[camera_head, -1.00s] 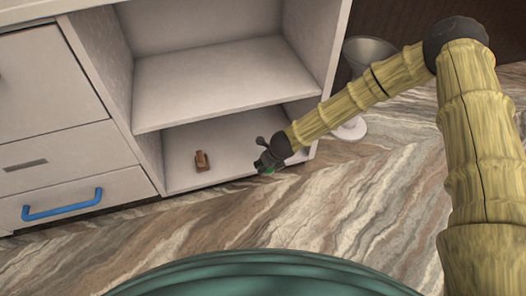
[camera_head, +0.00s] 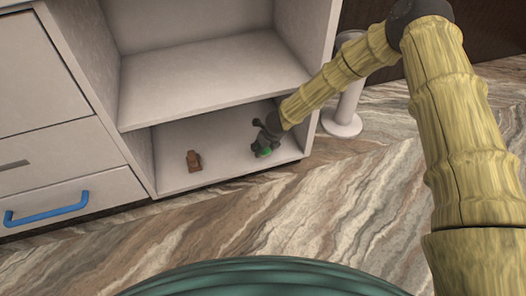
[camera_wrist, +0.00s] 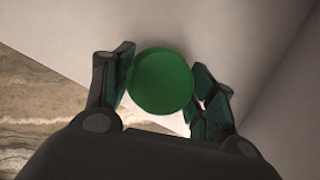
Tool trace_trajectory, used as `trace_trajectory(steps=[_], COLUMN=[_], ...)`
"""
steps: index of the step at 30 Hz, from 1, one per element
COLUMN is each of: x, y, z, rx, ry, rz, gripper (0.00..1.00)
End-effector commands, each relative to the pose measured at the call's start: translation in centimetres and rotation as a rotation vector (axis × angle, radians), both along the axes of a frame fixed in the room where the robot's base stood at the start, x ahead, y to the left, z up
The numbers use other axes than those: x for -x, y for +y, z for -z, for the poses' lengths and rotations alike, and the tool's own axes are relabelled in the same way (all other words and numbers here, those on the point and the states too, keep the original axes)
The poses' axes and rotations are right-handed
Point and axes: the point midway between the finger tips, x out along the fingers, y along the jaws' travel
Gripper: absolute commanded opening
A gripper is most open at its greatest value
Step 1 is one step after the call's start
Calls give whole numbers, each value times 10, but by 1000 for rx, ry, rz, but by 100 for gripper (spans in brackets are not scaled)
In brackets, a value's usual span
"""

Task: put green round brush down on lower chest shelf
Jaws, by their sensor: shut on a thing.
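The green round brush (camera_wrist: 161,82) is held between the two fingers of my gripper (camera_wrist: 160,92) in the wrist view, with its round green face toward the camera. In the head view the brush (camera_head: 263,151) shows as a small green patch at the end of my gripper (camera_head: 265,146). My gripper is inside the lower opening of the white chest, at the right part of the lower shelf (camera_head: 225,165). The head view does not show clearly whether the brush touches the shelf.
A small brown wooden object (camera_head: 194,161) stands on the lower shelf, left of my gripper. The upper shelf (camera_head: 210,80) above is empty. A drawer with a blue handle (camera_head: 46,209) is at the left. A grey stand (camera_head: 344,115) is right of the chest.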

Motion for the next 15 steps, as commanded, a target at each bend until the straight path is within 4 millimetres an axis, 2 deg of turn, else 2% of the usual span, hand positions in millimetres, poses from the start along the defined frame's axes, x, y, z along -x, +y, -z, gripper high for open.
trace_trajectory(steps=[1, 3, 15], x=[0, 0, 0], y=[0, 0, 0], z=[10, 14, 16], rx=[-1, -1, 0], ry=[-1, -1, 0], rz=[0, 0, 1], gripper=[26, 26, 26])
